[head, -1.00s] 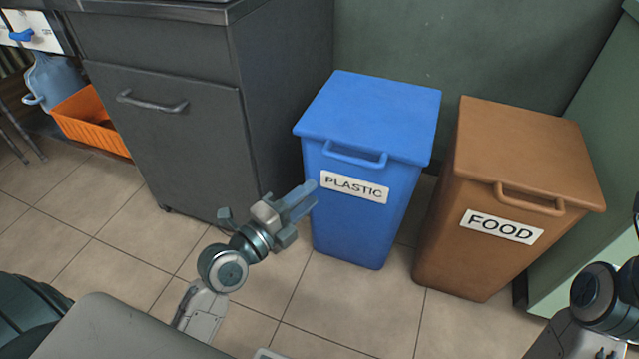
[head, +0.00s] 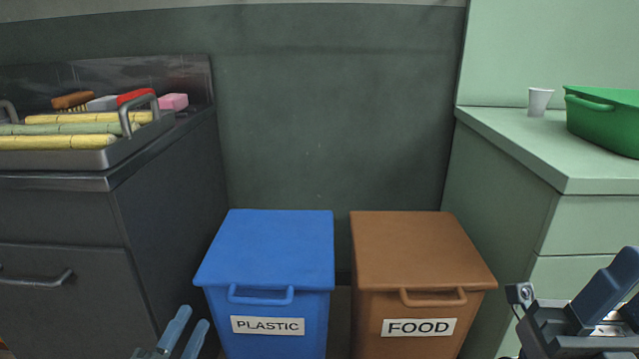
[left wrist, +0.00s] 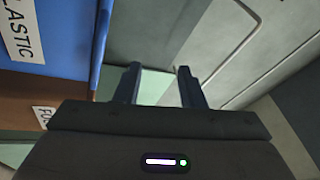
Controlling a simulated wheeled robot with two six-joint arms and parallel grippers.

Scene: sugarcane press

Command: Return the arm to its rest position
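In the left wrist view the fingers (left wrist: 159,85) are also apart and empty. My right gripper (head: 612,292) is at the lower right edge of the head view, partly cut off. It holds nothing that I can see, and its finger gap is unclear.
A blue PLASTIC bin (head: 264,250) and a brown FOOD bin (head: 420,250) stand closed side by side. A dark cabinet (head: 60,220) bears a tray of sugarcane (head: 60,142). A green counter (head: 515,150) bears a white cup (head: 539,101) and a green basket (head: 605,125).

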